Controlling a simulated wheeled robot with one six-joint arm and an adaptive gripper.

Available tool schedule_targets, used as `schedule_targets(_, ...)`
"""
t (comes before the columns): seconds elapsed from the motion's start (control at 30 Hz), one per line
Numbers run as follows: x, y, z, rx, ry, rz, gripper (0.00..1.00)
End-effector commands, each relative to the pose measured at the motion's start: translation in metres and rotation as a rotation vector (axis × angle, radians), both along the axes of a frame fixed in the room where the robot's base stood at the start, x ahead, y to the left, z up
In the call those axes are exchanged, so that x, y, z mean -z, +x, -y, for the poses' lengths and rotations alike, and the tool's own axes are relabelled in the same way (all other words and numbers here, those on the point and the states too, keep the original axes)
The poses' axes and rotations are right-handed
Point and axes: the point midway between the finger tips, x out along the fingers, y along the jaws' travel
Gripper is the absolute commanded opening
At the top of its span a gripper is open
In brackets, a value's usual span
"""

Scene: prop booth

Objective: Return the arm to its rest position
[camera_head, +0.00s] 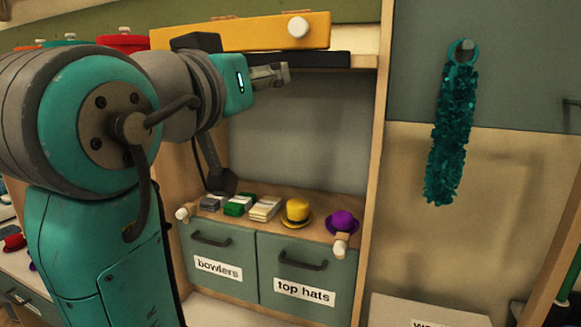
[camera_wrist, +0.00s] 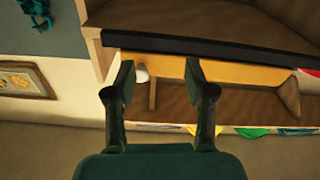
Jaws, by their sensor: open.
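My teal and grey arm reaches across the left of the head view. Its gripper (camera_head: 272,75) is raised in front of the upper part of the shelf unit, close to a long yellow box (camera_head: 250,33) and a black strip (camera_head: 325,59). In the wrist view the fingers of my gripper (camera_wrist: 160,72) are spread apart with nothing held between them. Behind them are the yellow box (camera_wrist: 230,74) and the black strip (camera_wrist: 220,47). I cannot tell whether the gripper touches either one.
A yellow hat (camera_head: 297,212), a purple hat (camera_head: 342,222) and banded stacks (camera_head: 264,208) stand on the shelf above drawers labelled bowlers (camera_head: 218,267) and top hats (camera_head: 304,290). A teal feathery boa (camera_head: 451,130) hangs at right. Red-lidded containers (camera_head: 122,40) stand at upper left.

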Motion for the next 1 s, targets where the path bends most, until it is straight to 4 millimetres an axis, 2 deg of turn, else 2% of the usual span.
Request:
schedule_targets(0.03,0.021,0.011,-0.001,-0.003,-0.036,-0.003,0.54)
schedule_targets(0.2,0.081,0.038,-0.003,-0.030,-0.138,0.000,0.54)
schedule_targets(0.5,0.197,0.067,0.007,-0.101,-0.279,-0.013,0.54)
schedule_targets(0.77,0.299,0.069,0.028,-0.180,-0.359,-0.042,0.54)
schedule_targets(1.0,0.390,0.052,0.055,-0.256,-0.394,-0.081,0.54)
